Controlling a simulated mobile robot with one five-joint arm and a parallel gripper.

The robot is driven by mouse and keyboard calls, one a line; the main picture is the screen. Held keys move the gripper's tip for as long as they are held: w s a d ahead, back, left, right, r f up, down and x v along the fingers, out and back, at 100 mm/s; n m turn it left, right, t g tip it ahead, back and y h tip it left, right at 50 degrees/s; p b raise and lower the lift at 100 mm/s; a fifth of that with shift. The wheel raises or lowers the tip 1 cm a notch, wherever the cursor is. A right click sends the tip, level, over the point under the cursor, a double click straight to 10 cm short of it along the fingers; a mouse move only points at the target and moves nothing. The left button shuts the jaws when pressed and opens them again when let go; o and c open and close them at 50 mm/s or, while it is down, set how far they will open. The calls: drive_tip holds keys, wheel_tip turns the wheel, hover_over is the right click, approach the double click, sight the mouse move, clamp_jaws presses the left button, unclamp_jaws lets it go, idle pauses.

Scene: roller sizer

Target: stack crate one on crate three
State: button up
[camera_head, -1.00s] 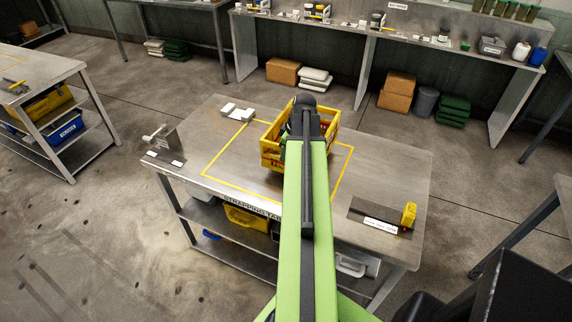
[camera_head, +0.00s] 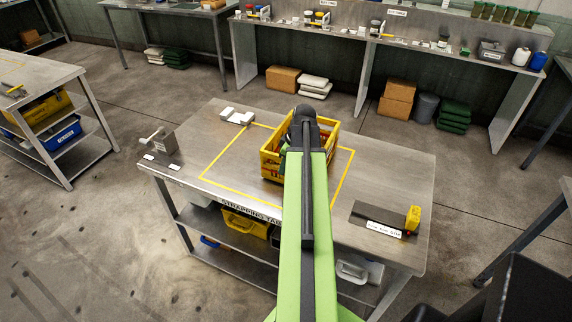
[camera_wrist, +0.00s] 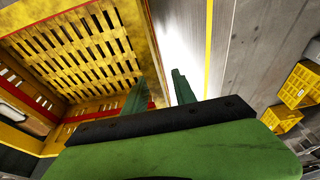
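A yellow crate (camera_head: 271,163) with red marks stands inside the yellow outline on the strapping table, partly hidden behind my arm. In the wrist view a yellow crate with a slatted bottom (camera_wrist: 75,55) fills the left. My gripper (camera_wrist: 160,90) has its two green fingers apart, with the crate's side wall between them. A bright gap shows between the wall and the right finger. Two smaller-looking yellow crates (camera_wrist: 300,85) show at the right of the wrist view. I cannot read which crate is one or three.
The strapping table (camera_head: 385,165) carries a metal tool (camera_head: 160,140) at left, white blocks (camera_head: 237,115) at the back, and a small yellow device (camera_head: 412,219) at right. A yellow bin (camera_head: 245,223) sits on its lower shelf. Bare tabletop lies right of the outline.

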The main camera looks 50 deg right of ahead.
drive_tip(key=p+v, duration=1.2)
drive_tip(key=shift+r, duration=0.3)
drive_tip(key=shift+f, duration=0.1)
